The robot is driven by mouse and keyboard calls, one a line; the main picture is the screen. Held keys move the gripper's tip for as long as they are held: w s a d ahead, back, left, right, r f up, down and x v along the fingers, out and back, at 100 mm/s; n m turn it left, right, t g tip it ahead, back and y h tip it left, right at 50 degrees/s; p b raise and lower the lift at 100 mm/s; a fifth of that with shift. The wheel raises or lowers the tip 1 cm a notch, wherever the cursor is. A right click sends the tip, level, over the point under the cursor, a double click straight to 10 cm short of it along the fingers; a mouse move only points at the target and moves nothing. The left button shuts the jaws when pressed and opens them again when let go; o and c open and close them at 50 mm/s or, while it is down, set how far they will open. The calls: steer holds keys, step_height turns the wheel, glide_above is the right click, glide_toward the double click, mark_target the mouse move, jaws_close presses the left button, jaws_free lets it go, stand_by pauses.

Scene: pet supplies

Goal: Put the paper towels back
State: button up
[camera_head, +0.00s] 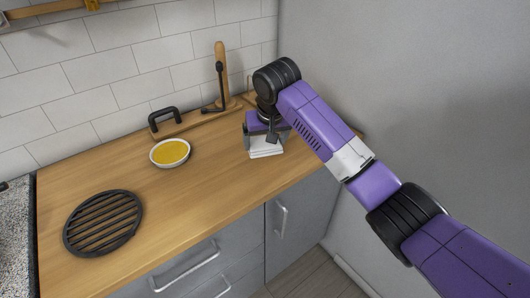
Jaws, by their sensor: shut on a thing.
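My gripper (271,136) is at the right part of the counter, pointing down, with its fingers partly hidden by my own wrist. It is shut on a white item (265,150), which looks like the paper towels, low over or touching the counter; I cannot tell which. The item's upper part is hidden by the gripper. An upright wooden post (220,68) with a thin black rod beside it, like a towel holder, stands against the back wall, left of and behind my gripper. No towels show on the post.
The wooden counter (195,205) holds a white dish with yellow contents (170,152), a round black trivet (103,222) and a black handle (164,118) by the wall. A grey wall (400,70) bounds the right side. The counter's front middle is clear.

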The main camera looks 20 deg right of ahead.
mark_target(265, 154)
steer(key=shift+f, duration=2.6)
steer(key=o, duration=1)
steer(key=v, duration=1.2)
